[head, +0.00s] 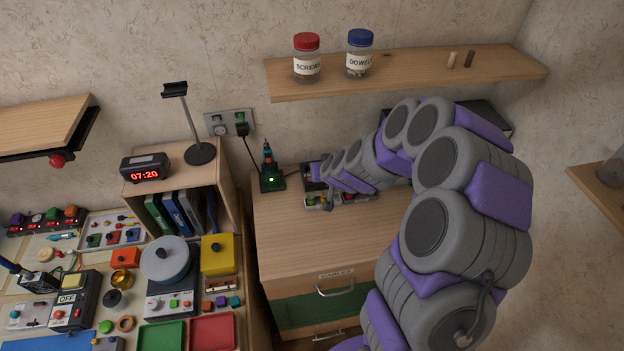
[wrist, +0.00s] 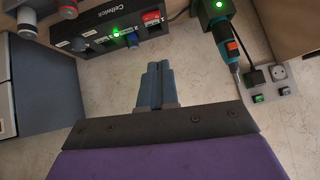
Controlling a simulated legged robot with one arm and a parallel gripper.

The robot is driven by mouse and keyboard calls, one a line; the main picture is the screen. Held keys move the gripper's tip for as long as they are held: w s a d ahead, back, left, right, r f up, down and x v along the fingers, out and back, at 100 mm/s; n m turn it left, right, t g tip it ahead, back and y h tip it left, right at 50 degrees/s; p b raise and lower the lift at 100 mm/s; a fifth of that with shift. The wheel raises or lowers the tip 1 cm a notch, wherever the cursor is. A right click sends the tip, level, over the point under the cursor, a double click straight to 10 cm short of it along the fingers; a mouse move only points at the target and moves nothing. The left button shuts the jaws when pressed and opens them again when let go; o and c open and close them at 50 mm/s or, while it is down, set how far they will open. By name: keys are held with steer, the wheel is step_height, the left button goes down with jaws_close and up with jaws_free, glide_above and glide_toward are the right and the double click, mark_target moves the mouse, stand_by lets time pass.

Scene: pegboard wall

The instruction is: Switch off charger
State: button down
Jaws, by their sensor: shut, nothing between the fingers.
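A black box lettered roughly "Cellwich" (wrist: 98,38) is at the upper left of the wrist view and looks like the charger. In the head view the box (head: 350,196) sits on the drawer cabinet, partly hidden by my arm. My gripper (wrist: 158,66) is shut and empty, its tips just short of the box's face in the wrist picture. In the head view its end is over the box; contact cannot be told.
A green stand (head: 271,181) with a screwdriver-like tool and lit green light is left of the box. A wall socket plate (head: 229,123) has a black plug and cable. A shelf (head: 400,75) with jars hangs above. The cabinet top's front (head: 310,245) is clear.

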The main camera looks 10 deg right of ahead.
steer(key=shift+d, duration=0.1)
steer(key=x, duration=0.4)
steer(key=b+x, duration=0.1)
steer(key=x, duration=0.3)
steer(key=s+f+b+x, duration=0.1)
steer(key=x, duration=0.3)
steer(key=shift+s, duration=0.15)
steer(key=shift+a+f+b, duration=0.3)
steer(key=shift+f+b, duration=0.1)
steer(key=shift+f, duration=0.45)
